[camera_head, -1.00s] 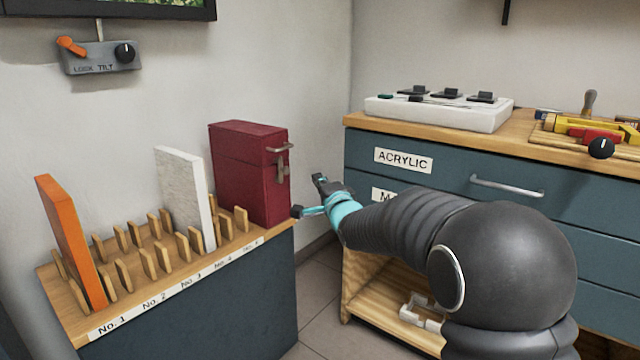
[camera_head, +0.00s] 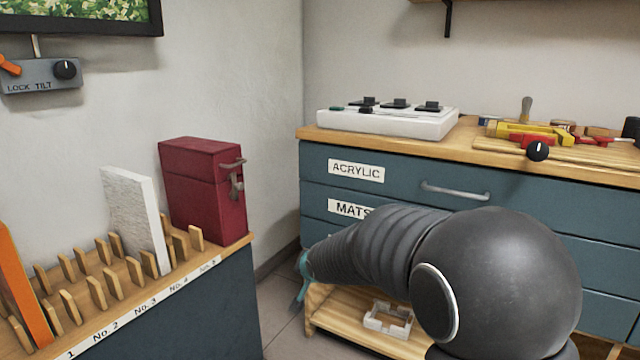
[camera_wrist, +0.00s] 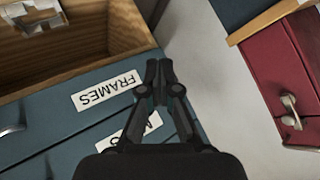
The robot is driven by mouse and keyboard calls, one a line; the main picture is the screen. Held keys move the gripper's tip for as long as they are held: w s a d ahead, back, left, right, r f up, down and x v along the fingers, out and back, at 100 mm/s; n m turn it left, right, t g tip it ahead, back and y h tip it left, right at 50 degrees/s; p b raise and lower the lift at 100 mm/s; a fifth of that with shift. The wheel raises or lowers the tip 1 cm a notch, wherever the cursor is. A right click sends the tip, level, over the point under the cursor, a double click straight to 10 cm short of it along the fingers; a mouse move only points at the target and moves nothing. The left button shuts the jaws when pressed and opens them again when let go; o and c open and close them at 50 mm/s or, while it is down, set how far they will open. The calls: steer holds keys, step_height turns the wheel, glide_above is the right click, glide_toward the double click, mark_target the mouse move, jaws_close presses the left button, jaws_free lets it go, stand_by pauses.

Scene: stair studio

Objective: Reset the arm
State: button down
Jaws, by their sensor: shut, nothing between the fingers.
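My arm reaches left across the front of the blue drawer cabinet (camera_head: 520,205) in the head view. Only a teal part of my gripper (camera_head: 302,282) shows there, low beside the cabinet's left edge, and the rest is hidden behind my arm. In the wrist view my gripper (camera_wrist: 158,75) is shut, its fingertips together and empty. Behind it are the drawer fronts, one with a FRAMES label (camera_wrist: 106,90), and an open wooden space (camera_wrist: 95,40).
A dark red box (camera_head: 205,195) stands on the slotted rack at left, beside a white panel (camera_head: 132,215) and an orange panel (camera_head: 22,285). A white switch box (camera_head: 390,122) and tools sit on the cabinet top.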

steer(key=s+d+r+n+g+h+p, duration=0.1)
steer(key=s+d+r+n+g, duration=0.1)
steer(key=s+d, duration=0.65)
steer(key=s+d+r+n+g+h+p, duration=0.1)
steer(key=s+d+r+g+p, duration=0.15)
steer(key=s, duration=1.15)
steer(key=s+d+r+n+g+h, duration=0.15)
steer(key=s+d, duration=0.45)
steer(key=s, duration=0.6)
steer(key=s+d+r+m+t+p, duration=0.1)
steer(key=s+d+r+p, duration=0.1)
steer(key=s+r, duration=0.2)
steer(key=shift+d+r+t, duration=0.3)
steer(key=shift+d+r, duration=0.1)
steer(key=shift+r, duration=0.1)
steer(key=shift+y, duration=0.25)
